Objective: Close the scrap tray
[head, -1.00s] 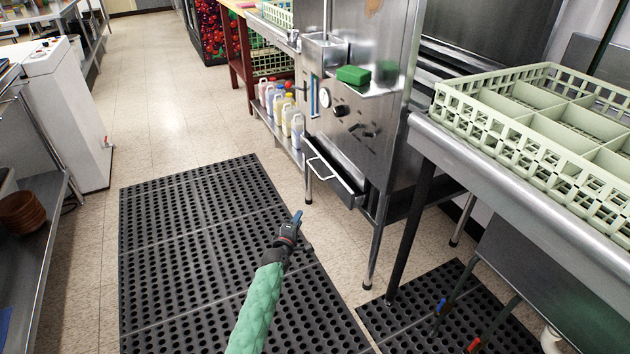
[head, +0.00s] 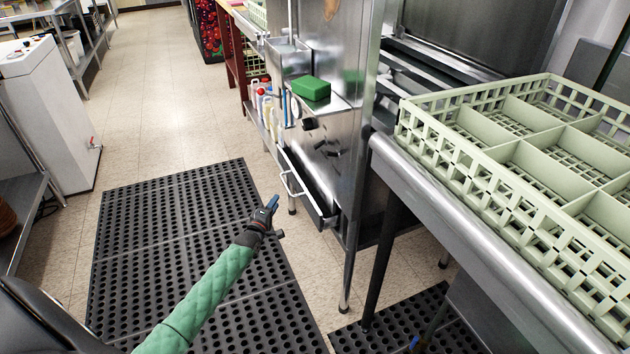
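The scrap tray (head: 312,200) is a dark, shallow metal drawer low on the front of the steel dish machine. It sticks out from the machine, partly open, with a pale bar handle on its front. My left gripper (head: 276,219), at the end of a green-sleeved arm, is above the floor mat, in front of and slightly below the handle in the picture. Its blue-tipped finger and the other dark finger look spread apart, with nothing between them. I see no clear contact with the tray.
Bottles (head: 268,108) stand on a low shelf beyond the tray. A steel counter (head: 440,200) with a pale green dish rack (head: 520,185) is at right. The perforated black mat (head: 150,240) lies clear.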

